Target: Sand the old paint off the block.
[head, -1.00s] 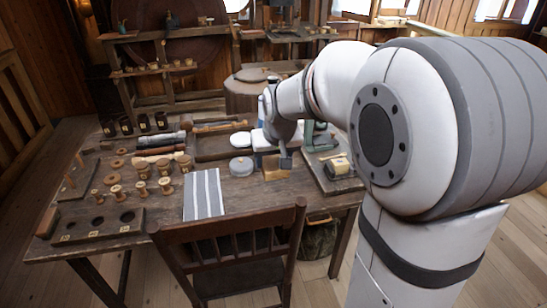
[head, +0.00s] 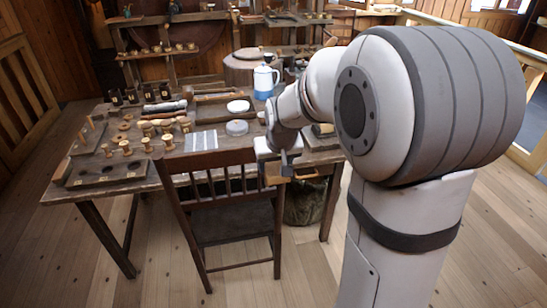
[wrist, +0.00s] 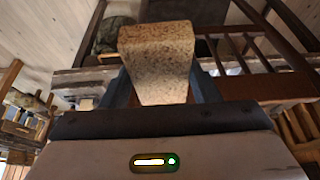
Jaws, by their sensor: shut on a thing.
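My gripper (head: 285,162) is in front of the table's near edge in the head view, right of the chair back. It is shut on a speckled tan block, which shows in the wrist view (wrist: 158,62) between the two dark fingers. In the head view only a small tan part of the block (head: 274,174) shows beside the gripper. No old paint can be made out on its visible faces. A flat grey sheet with pale stripes (head: 201,141) lies on the table, left of my gripper.
The wooden chair (head: 216,160) stands at the table's near side, close to my gripper. The table (head: 115,187) holds wooden spools (head: 168,141), a drilled board (head: 110,172), a round grey tin (head: 237,128) and a blue-and-white jug (head: 265,80). The floor at right is clear.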

